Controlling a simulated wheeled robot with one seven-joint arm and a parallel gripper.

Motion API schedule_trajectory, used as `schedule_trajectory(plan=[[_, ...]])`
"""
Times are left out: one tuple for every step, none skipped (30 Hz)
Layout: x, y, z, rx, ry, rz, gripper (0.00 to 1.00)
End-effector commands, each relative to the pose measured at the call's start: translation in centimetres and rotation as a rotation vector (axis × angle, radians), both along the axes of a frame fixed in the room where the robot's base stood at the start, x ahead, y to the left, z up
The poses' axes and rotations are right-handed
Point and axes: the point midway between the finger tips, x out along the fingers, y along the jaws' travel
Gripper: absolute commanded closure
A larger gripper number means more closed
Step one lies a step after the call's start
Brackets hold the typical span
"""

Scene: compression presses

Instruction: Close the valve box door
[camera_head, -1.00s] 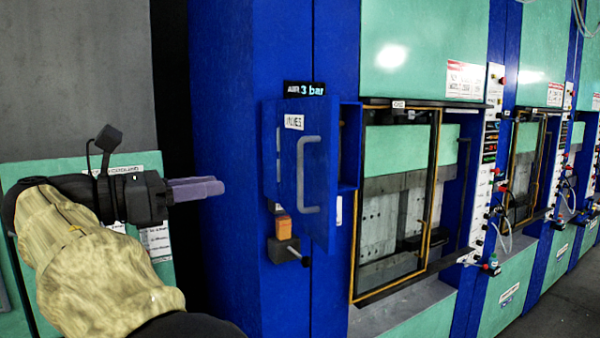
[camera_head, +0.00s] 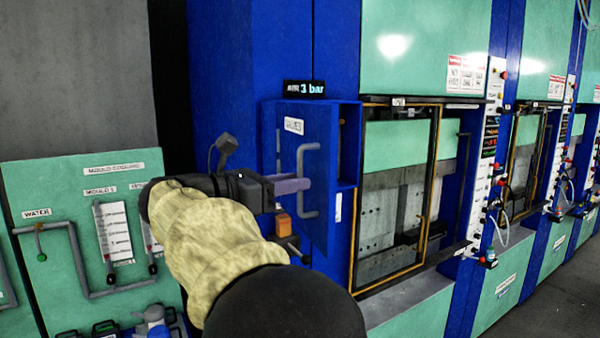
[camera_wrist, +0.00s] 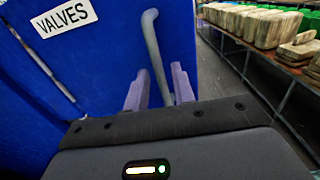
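The valve box door (camera_head: 292,155) is a blue panel with a VALVES label and a grey bar handle (camera_head: 301,160). It stands ajar, swung out from the blue valve box (camera_head: 349,145). The door fills the left of the wrist view (camera_wrist: 105,55), with its handle (camera_wrist: 152,40) upright near the middle. My gripper (camera_head: 303,184) is at the handle's height. In the wrist view its two purple fingers (camera_wrist: 160,88) are apart, with the lower part of the handle showing between them. I cannot tell whether they touch it.
An orange-topped switch with a lever (camera_head: 284,225) sits below the door. The air display (camera_head: 304,88) is above the box. A framed press window (camera_head: 397,195) is to the right. A rack of wooden blocks (camera_wrist: 265,30) shows in the wrist view.

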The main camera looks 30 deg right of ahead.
Motion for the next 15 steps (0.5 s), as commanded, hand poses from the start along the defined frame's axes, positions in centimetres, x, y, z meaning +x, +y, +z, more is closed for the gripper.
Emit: schedule_trajectory(plan=[[0.0,-0.8,0.3,-0.001,0.002,-0.001,0.75],[0.0,-1.1,0.2,-0.001,0.002,-0.001,0.75],[0.1,-1.5,0.2,-0.001,0.002,-0.001,0.75],[0.1,-1.8,0.2,-0.001,0.001,0.0,0.75],[0.1,-2.0,0.2,-0.001,0.001,0.0,0.75],[0.1,-2.2,0.1,-0.001,0.001,0.0,0.75],[0.1,-2.3,0.1,-0.001,0.001,0.0,0.75],[0.1,-2.3,0.0,-0.001,0.0,0.0,0.75],[0.1,-2.3,0.0,-0.001,0.0,0.0,0.75],[0.1,-2.4,0.0,-0.001,0.0,0.0,0.75],[0.1,-2.3,0.0,-0.001,0.0,0.001,0.75],[0.1,-2.3,0.0,-0.001,0.0,0.001,0.75],[0.1,-2.3,0.0,-0.001,0.0,0.001,0.75],[0.1,-2.3,0.0,-0.001,0.0,0.001,0.75],[0.1,-2.3,0.0,-0.001,0.0,0.001,0.77]])
